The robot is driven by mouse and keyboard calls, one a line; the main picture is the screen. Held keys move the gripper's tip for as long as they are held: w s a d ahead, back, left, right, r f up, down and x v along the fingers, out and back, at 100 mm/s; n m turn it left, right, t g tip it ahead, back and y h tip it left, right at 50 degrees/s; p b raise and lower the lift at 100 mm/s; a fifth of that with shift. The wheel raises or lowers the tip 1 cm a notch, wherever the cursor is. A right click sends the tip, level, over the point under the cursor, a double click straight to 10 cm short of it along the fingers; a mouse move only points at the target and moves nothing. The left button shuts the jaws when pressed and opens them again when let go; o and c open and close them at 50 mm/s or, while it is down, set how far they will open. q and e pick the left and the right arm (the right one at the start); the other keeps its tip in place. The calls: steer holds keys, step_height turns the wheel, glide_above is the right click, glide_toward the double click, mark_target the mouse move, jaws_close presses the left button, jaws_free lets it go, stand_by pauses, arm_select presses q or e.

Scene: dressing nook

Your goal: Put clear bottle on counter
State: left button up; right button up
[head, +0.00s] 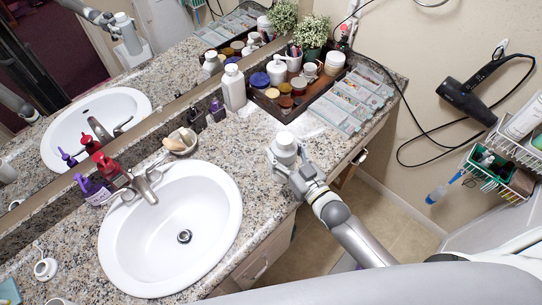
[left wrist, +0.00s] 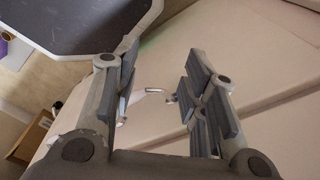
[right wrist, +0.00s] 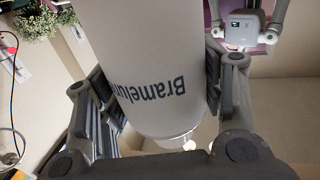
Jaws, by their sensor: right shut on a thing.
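My right gripper (head: 296,172) is shut on a pale bottle (head: 284,150), near the counter's front edge, right of the sink. In the right wrist view the bottle (right wrist: 140,60) fills the space between the fingers (right wrist: 160,95). It has dark lettering reading "Bramelun" and a clear-looking end. The granite counter (head: 240,140) runs along the mirror. I cannot tell whether the bottle touches the counter; its base is hidden. My left gripper (left wrist: 155,90) is open and empty in the left wrist view, and is not directly visible in the head view.
A white sink (head: 150,240) takes up the counter's left part. A white bottle (head: 233,88), a dark tray (head: 262,103) of jars and a clear organizer (head: 350,100) stand at the back. A hair dryer (head: 465,98) and wire baskets (head: 500,170) hang at right.

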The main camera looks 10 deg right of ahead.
arm_select(q)
step_height(320, 180, down, 13)
steer(key=b, duration=1.2)
steer(key=shift+w+f, duration=0.2)
arm_select(e)
steer(key=w+a+f, duration=0.1)
steer(key=w+f, duration=0.7)
steer(key=f, duration=0.2)
steer(key=shift+w+a+f, duration=0.2)
steer(key=shift+w+a, duration=0.15)
steer(key=shift+w, duration=0.05)
steer(key=shift+f, duration=0.1)
steer(key=shift+f+b, duration=0.15)
steer(key=shift+b, duration=0.15)
steer(key=o, duration=1.4)
arm_select(q)
steer(key=shift+f, duration=0.1)
